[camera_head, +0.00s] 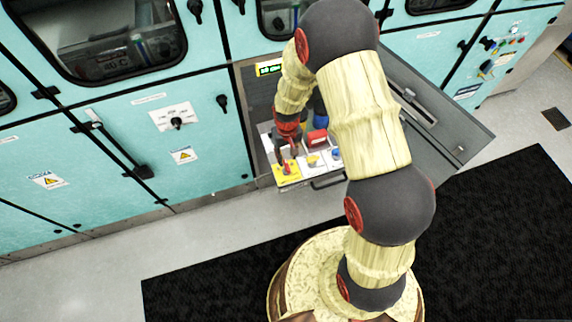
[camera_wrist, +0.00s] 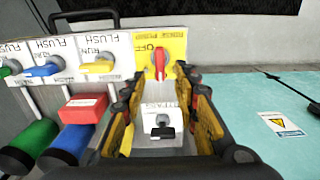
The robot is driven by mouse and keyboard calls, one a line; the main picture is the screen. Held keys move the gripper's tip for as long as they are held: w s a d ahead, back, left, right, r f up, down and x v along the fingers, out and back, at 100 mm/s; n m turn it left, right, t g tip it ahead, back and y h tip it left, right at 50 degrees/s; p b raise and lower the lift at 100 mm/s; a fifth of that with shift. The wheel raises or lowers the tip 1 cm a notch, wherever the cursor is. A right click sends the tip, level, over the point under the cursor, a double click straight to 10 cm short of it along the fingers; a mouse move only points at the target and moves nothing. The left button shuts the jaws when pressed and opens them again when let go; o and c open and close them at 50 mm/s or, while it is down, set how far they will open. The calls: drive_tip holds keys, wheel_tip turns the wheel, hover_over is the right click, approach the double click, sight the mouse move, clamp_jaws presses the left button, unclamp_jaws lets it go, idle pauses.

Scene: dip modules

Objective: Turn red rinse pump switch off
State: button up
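The red rinse pump switch (camera_wrist: 160,64) sits on a yellow plate (camera_wrist: 175,42) in the wrist view, with its handle lying up and down in the picture. An upside-down "OFF" label shows at the plate's upper left. In the head view the yellow plate (camera_head: 286,176) is at the panel's near left corner, below my gripper (camera_head: 286,150). In the wrist view my gripper (camera_wrist: 162,88) is open, its two fingers spread to either side and the red switch ahead between the tips. I see nothing held; contact with the switch cannot be told.
A white plate with a black switch (camera_wrist: 162,130) shows between the fingers. Yellow (camera_wrist: 97,67) and blue (camera_wrist: 42,70) switches stand to the left. A red block (camera_wrist: 84,108) and green (camera_wrist: 30,142) and blue cylinders are close left of the gripper. A black handle (camera_head: 328,181) edges the panel.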

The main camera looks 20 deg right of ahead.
sight(287, 164)
wheel_tip(287, 164, down, 6)
drive_tip(key=shift+r+b, duration=0.15)
drive_tip(key=shift+b, duration=0.3)
drive_tip(key=shift+c, duration=1.4)
clamp_jaws()
